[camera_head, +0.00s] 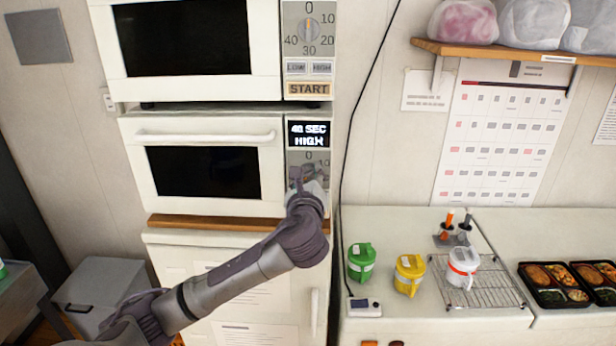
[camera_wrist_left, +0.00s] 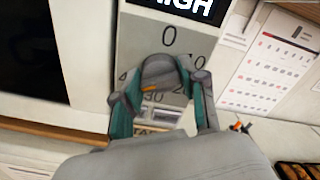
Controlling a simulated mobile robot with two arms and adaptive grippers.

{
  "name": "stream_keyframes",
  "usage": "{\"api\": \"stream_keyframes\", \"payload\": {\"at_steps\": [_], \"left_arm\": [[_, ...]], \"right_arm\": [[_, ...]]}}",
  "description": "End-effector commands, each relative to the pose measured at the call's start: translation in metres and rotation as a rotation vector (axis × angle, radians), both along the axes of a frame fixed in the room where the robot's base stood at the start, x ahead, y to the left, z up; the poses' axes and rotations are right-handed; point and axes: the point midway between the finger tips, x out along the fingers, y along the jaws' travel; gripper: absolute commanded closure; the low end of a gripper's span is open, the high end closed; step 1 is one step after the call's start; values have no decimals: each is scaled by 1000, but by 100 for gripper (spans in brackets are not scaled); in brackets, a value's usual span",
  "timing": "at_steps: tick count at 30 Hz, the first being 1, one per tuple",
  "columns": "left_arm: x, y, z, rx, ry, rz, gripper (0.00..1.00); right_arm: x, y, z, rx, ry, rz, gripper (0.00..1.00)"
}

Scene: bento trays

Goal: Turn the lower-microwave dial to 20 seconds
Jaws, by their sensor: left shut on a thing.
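The lower microwave (camera_head: 205,122) is white, with a dark window and its door shut. Its display (camera_head: 308,134) reads "40 SEC HIGH". The grey dial (camera_wrist_left: 163,72) shows between my left gripper's fingers in the left wrist view, below the printed 0. An orange mark shows at the dial's lower side, towards the lower left. The fingers hide parts of the other numbers. My left gripper (camera_head: 308,180) is shut on the dial, with a finger on each side, and covers most of it in the head view. My right gripper is not in view.
The upper microwave (camera_head: 267,90) stands above, with its own dial (camera_head: 309,30). A wooden ledge (camera_head: 215,222) runs below the lower one. A black cable (camera_head: 343,165) hangs to the right.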

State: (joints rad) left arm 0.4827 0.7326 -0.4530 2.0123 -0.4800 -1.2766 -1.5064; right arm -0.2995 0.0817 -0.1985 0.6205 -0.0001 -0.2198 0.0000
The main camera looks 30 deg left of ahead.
Motion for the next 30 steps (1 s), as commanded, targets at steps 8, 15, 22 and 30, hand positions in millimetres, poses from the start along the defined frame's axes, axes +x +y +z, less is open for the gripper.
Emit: {"api": "stream_keyframes", "payload": {"at_steps": [8, 15, 22, 30], "left_arm": [[0, 0, 0, -17, -10, 0, 93], [0, 0, -2, -110, -66, 0, 93], [0, 0, -3, -275, -166, 0, 93], [-1, 0, -3, -496, -301, 1, 93]], "right_arm": [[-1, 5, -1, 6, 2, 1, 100], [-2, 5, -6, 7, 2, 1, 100], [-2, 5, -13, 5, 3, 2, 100], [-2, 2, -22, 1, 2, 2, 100]]}}
